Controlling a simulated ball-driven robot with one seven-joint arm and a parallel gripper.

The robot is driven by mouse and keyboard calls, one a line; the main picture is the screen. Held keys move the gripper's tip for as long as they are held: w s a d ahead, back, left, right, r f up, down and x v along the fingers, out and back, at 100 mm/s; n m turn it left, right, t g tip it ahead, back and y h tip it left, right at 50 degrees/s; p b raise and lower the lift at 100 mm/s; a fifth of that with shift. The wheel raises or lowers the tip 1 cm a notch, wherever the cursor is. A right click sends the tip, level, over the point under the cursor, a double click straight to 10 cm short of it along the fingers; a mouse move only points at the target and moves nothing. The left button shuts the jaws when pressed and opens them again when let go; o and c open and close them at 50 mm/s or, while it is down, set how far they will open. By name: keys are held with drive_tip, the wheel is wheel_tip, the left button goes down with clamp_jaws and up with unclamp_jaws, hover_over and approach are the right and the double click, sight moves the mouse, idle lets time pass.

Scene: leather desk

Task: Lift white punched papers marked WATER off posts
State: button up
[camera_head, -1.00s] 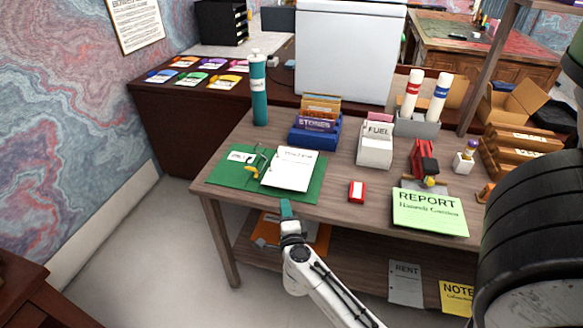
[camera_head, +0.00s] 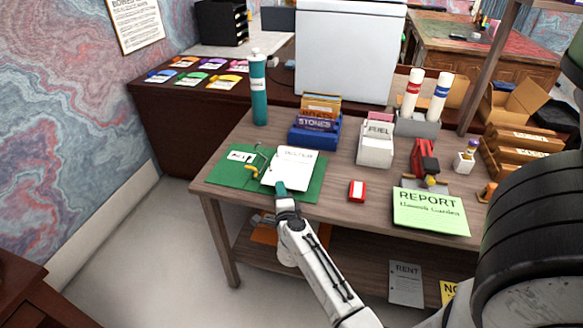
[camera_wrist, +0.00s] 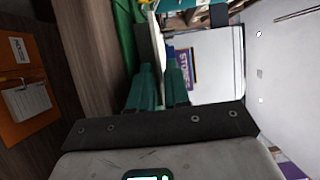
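An open green binder (camera_head: 226,177) lies at the left front of the wooden desk. White papers (camera_head: 291,168) lie on its right half; their heading is too small to read surely. Thin metal posts and a gold-coloured part (camera_head: 252,170) stand near the binder's middle, left of the papers. My gripper (camera_head: 281,187) is at the papers' near edge, its teal fingertips overlapping that edge in the head view. In the wrist view my gripper's fingers (camera_wrist: 162,85) are a small gap apart, with a narrow pale edge seen between them; I cannot tell whether they touch it.
A teal bottle (camera_head: 258,90) stands behind the binder. A blue STONES card box (camera_head: 312,137) and a white FUEL box (camera_head: 376,148) stand farther back. A red block (camera_head: 357,190) and a green REPORT sheet (camera_head: 430,211) lie right. A lower shelf holds an orange folder (camera_wrist: 22,90).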

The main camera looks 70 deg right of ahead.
clamp_jaws()
drive_tip(key=shift+r, duration=0.1)
idle(1.3)
